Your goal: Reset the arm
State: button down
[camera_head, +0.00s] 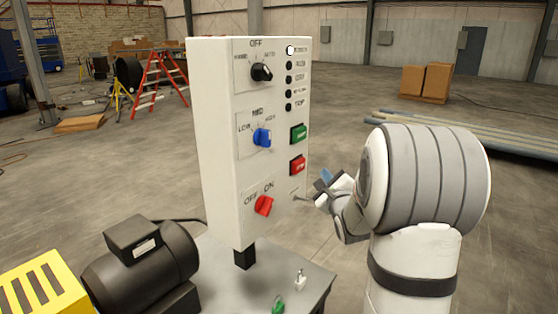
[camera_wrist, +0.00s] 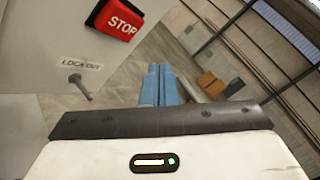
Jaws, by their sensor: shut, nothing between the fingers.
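My gripper (camera_head: 325,178) is to the right of the white control box (camera_head: 222,150) in the head view, with my white and grey arm behind it. In the wrist view its blue fingers (camera_wrist: 158,84) are together and hold nothing. They appear apart from the box. The red STOP button (camera_wrist: 118,19) and a grey pin (camera_wrist: 80,88) under the LOCKOUT label are to the left of the fingers in the wrist view.
The box carries a black knob (camera_head: 262,72), a blue knob (camera_head: 262,138), a red knob (camera_head: 263,206) and a green button (camera_head: 298,134). A padlock-like item (camera_head: 300,280) rests on the grey table (camera_head: 250,285). A black motor (camera_head: 140,265) stands left.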

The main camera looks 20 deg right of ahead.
jog(key=s+a+n+g+y+p, duration=0.1)
jog(key=s+a+n+g+p, duration=0.1)
jog(key=s+a+n+g, duration=0.3)
jog(key=s+a+n+g+p, duration=0.3)
jog(key=s+a+n+g, duration=0.2)
jog(key=s+n, duration=0.8)
jog(key=s+a+f+n+g+y+p, duration=0.1)
jog(key=s+a+n+g+p, duration=0.2)
jog(key=s, duration=1.2)
jog(key=a+n+g, duration=0.3)
jog(key=a+n, duration=0.2)
jog(key=n, duration=0.1)
jog(key=shift+a+n+y, duration=0.3)
jog(key=shift+a+n, duration=0.1)
